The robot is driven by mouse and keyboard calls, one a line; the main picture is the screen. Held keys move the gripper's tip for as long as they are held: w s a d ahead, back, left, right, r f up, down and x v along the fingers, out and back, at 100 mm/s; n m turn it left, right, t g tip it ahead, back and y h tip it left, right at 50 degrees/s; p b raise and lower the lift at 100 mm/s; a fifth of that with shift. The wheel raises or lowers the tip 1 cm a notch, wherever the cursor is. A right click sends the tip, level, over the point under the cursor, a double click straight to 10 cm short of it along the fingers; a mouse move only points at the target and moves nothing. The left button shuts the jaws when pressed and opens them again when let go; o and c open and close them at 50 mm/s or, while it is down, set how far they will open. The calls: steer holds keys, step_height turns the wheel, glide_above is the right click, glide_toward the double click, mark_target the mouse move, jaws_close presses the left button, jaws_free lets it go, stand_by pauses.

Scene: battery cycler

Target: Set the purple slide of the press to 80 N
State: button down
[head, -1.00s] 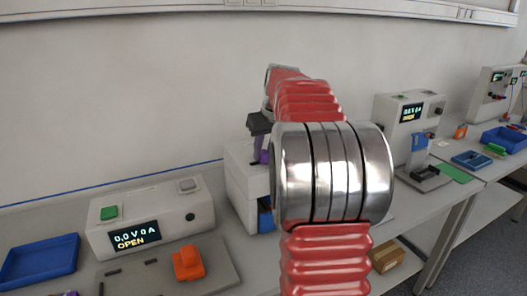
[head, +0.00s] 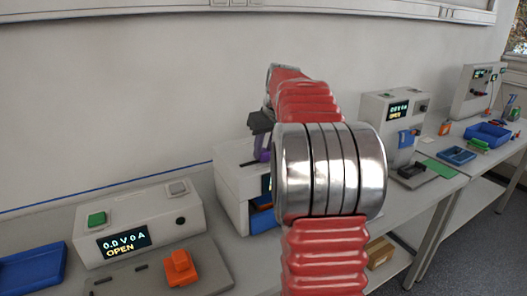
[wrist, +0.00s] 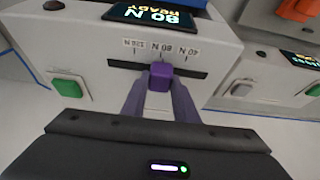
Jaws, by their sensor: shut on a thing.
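The press (head: 232,195) is a white box on the bench, partly behind my arm in the head view. In the wrist view its front panel (wrist: 90,45) appears upside down, with a dark slot and labels that seem to read 40 N, 80 N and 120 N. The purple slide (wrist: 159,76) stands in the slot in line with the middle 80 N label. The press display (wrist: 153,16) reads 80 N READY. My gripper (wrist: 160,88) is shut on the slide, one purple finger on each side. In the head view my gripper (head: 262,150) is at the press, and the slide cannot be made out.
A cycler (head: 140,222) showing 0.0 V 0 A OPEN stands left of the press, with an orange block (head: 179,268) in front. A blue tray (head: 32,270) is at far left. Another cycler (head: 393,125) and blue trays (head: 457,155) stand to the right.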

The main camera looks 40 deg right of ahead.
steer(key=shift+d, duration=0.25)
steer(key=c, duration=1.4)
jaws_free()
steer(key=shift+s+r, duration=0.1)
steer(key=v, duration=1.3)
steer(key=shift+s+r, duration=0.15)
